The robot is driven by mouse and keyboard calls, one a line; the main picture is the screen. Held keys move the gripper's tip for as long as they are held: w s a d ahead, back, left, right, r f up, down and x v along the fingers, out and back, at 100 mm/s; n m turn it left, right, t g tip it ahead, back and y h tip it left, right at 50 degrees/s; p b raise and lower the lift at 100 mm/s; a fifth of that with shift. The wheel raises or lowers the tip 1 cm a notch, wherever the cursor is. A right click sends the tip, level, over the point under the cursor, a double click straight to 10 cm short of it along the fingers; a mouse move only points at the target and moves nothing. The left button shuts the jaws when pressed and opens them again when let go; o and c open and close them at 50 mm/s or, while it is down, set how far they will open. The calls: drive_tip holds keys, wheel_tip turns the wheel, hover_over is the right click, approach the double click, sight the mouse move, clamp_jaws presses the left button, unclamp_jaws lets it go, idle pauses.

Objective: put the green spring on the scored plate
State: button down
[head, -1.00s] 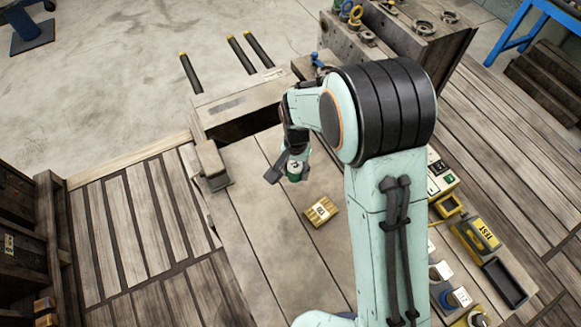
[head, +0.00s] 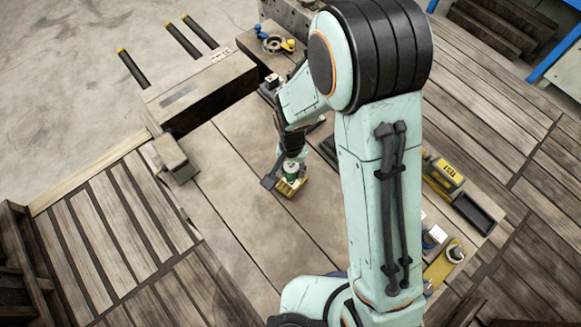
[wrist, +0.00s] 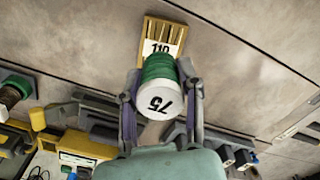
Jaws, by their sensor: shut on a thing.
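The green spring (wrist: 158,68) is a squat coil with a white end marked 75. My gripper (wrist: 160,82) is shut on it, with one finger on each side. In the head view the spring (head: 291,169) shows at the tip of my gripper (head: 289,172). The scored plate (wrist: 164,33) is a small yellowish grooved block with a label reading 110. It lies on the bench just beyond the spring in the wrist view. In the head view the plate (head: 290,187) shows directly below the spring, partly covered. I cannot tell whether they touch.
A yellow case (head: 443,177) and a black tray (head: 474,214) lie right of my arm. A grey block (head: 175,160) sits at the bench's left edge, near a long box (head: 200,92). Bare bench lies left of and in front of the plate.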

sight(291, 177)
drive_tip(key=shift+f, duration=1.7)
drive_tip(key=shift+f, duration=0.1)
drive_tip(key=c, duration=0.7)
unclamp_jaws()
wheel_tip(291, 177, up, 12)
drive_tip(key=shift+r, duration=0.15)
drive_tip(key=s+d+r+n, duration=0.1)
drive_tip(key=s+d+r, duration=0.4)
drive_tip(key=s, duration=0.2)
drive_tip(key=s+d+r+n, duration=0.1)
drive_tip(key=s+d+r, duration=0.4)
drive_tip(key=s, duration=0.3)
drive_tip(key=shift+s+d+r+y, duration=0.15)
drive_tip(key=shift+s+d+y, duration=0.2)
drive_tip(key=shift+d, duration=0.2)
drive_tip(key=shift+w, duration=0.1)
